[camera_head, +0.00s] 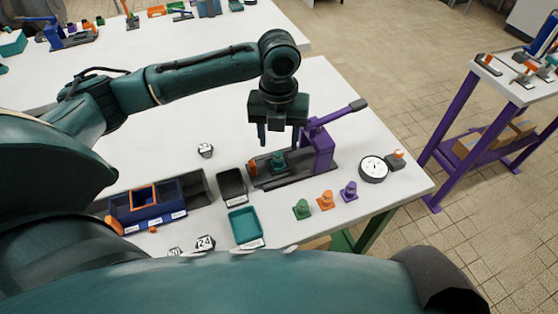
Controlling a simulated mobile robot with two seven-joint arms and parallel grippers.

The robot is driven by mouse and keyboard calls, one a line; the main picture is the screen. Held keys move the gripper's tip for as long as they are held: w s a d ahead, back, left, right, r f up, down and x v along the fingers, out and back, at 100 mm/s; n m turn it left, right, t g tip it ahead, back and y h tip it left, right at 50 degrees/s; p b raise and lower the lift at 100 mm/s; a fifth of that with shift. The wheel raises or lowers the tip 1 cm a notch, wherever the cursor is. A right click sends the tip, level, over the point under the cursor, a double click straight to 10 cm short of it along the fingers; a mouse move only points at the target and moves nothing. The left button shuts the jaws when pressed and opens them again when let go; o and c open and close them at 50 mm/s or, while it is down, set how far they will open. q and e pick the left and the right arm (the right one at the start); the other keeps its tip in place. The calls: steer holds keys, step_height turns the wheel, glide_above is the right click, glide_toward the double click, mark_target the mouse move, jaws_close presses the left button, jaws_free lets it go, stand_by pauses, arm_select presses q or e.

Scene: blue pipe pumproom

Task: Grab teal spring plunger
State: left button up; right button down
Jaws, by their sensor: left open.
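The teal spring plunger (279,161) appears to stand on the dark base of a purple lever press (318,150) on the white table. My left gripper (279,140) points down just above it in the picture, with its fingers apart and nothing seen between them. I cannot tell the exact height gap. Green (302,209), orange (326,200) and purple (348,191) plungers stand in a row on the table in front of the press. My right gripper is not in view.
A black tray (231,198), a teal tray (259,239) and a blue bin (122,211) stand left of the plungers. A round dial gauge (373,180) lies right of the press. A purple-legged table (436,165) stands at the right. The white table behind the press is clear.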

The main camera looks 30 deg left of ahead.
mark_target(278, 154)
arm_select(q)
steer(key=f, duration=0.7)
steer(key=shift+w+a+f, duration=0.1)
steer(key=shift+w+a, duration=0.15)
steer(key=shift+w, duration=0.1)
steer(key=shift+c, duration=0.3)
jaws_close()
